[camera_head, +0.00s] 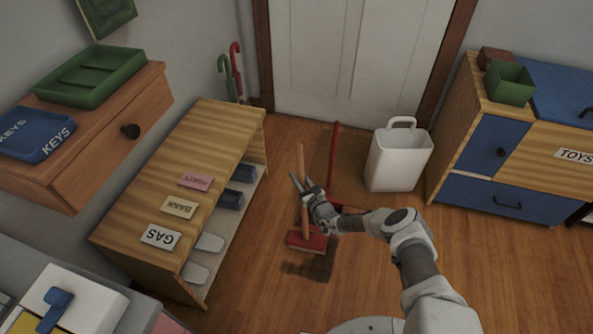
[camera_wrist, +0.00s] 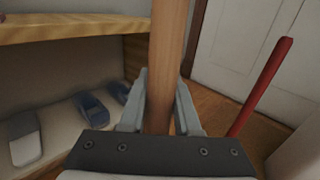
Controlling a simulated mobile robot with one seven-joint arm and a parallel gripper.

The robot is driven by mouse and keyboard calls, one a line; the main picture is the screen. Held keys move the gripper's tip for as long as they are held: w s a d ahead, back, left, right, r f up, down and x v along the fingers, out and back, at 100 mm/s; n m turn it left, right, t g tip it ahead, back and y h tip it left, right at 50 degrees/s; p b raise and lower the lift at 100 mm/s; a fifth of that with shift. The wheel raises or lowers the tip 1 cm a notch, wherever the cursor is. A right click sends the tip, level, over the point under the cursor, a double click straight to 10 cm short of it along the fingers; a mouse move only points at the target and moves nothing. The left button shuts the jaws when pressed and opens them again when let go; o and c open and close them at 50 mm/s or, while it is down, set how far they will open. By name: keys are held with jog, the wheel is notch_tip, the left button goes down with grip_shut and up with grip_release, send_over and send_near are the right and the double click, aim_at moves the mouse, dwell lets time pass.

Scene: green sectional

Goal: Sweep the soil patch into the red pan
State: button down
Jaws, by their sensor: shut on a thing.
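My gripper (camera_head: 306,192) is shut on the wooden handle of a broom (camera_head: 299,160). The handle stands nearly upright and also passes between the fingers in the wrist view (camera_wrist: 167,60). The broom's red head (camera_head: 306,240) is low, at the floor; whether it touches is unclear. A dark soil patch (camera_head: 303,269) lies on the floor on the near side of the head, some of it perhaps shadow. The red pan (camera_head: 338,207) is mostly hidden behind my gripper and arm. Its long red handle (camera_head: 334,150) rises toward the door and shows in the wrist view (camera_wrist: 262,85).
A wooden shoe shelf (camera_head: 180,180) stands close on the left, with several shoes inside. A white bin (camera_head: 400,158) stands right of the pan on the floor. A brown mat (camera_head: 352,165) lies before the door. A toy cabinet (camera_head: 535,160) stands at right. Floor nearer me is clear.

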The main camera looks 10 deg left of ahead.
jog(key=shift+s+d, duration=0.1)
jog(key=shift+s, duration=0.15)
jog(key=shift+s+d+r+p, duration=0.1)
jog(key=shift+s+d+p, duration=0.3)
jog(key=shift+s, duration=0.35)
jog(key=shift+s+d+r+p, duration=0.1)
jog(key=shift+s+d+p, duration=0.2)
jog(key=shift+s, duration=0.45)
jog(key=shift+s+d+f+p, duration=0.15)
jog(key=shift+s+d, duration=0.25)
jog(key=shift+s, duration=0.4)
jog(key=shift+s+d+p, duration=0.15)
jog(key=shift+s+d, duration=0.2)
jog(key=shift+s, duration=0.6)
jog(key=shift+s+a+p+v, duration=0.1)
jog(key=shift+a+p+v, duration=0.1)
jog(key=shift+v, duration=0.6)
jog(key=shift+s+a+p+v, duration=0.1)
jog(key=shift+s+p+v, duration=0.05)
jog(key=shift+v, duration=0.65)
